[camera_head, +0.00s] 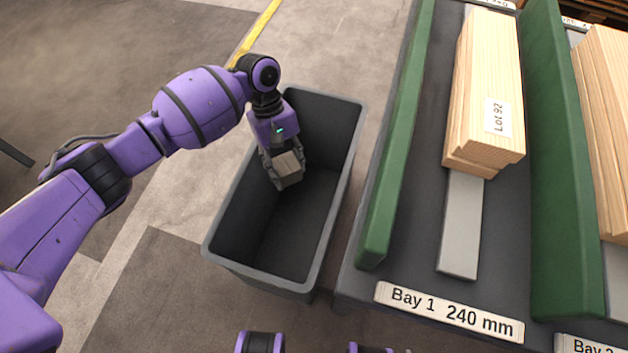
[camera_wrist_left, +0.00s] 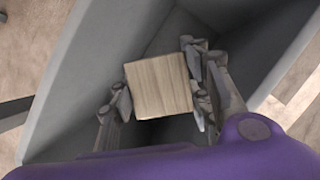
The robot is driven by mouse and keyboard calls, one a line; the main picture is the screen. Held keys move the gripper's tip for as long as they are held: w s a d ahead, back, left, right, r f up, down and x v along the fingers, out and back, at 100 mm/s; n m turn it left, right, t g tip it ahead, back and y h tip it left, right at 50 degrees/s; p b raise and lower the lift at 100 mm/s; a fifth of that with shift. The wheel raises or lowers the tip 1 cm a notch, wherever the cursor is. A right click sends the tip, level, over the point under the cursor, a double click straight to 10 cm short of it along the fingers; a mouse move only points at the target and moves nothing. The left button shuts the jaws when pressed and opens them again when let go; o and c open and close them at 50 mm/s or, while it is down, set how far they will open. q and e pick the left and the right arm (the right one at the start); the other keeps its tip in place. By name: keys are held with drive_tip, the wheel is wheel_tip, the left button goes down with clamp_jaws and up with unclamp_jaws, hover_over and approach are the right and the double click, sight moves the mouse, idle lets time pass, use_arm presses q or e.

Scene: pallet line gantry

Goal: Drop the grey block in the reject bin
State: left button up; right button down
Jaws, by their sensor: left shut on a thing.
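The block (camera_head: 288,164) looks greyish-brown with wood grain. My left gripper (camera_head: 285,177) is shut on it and holds it inside the opening of the dark grey bin (camera_head: 213,243). In the left wrist view, the block (camera_wrist_left: 160,86) sits between the two fingers of my left gripper (camera_wrist_left: 158,98), with the bin's grey wall (camera_wrist_left: 85,75) around it. The block's height above the bin floor is hard to tell. The visible bin floor is empty.
Right of the bin stands a grey rack with green dividers (camera_head: 400,140). Stacked boards (camera_head: 483,95) with a "Lot 92" label lie in Bay 1 (camera_head: 448,311). More boards (camera_head: 608,120) lie farther right. The floor left of the bin is clear, with a yellow line (camera_head: 255,34) behind.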

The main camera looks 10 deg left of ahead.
idle(0.3)
use_arm(q)
drive_tip(key=o, duration=1.3)
drive_tip(key=shift+f, duration=0.1)
drive_tip(key=v, duration=1.2)
drive_tip(key=shift+s, duration=0.1)
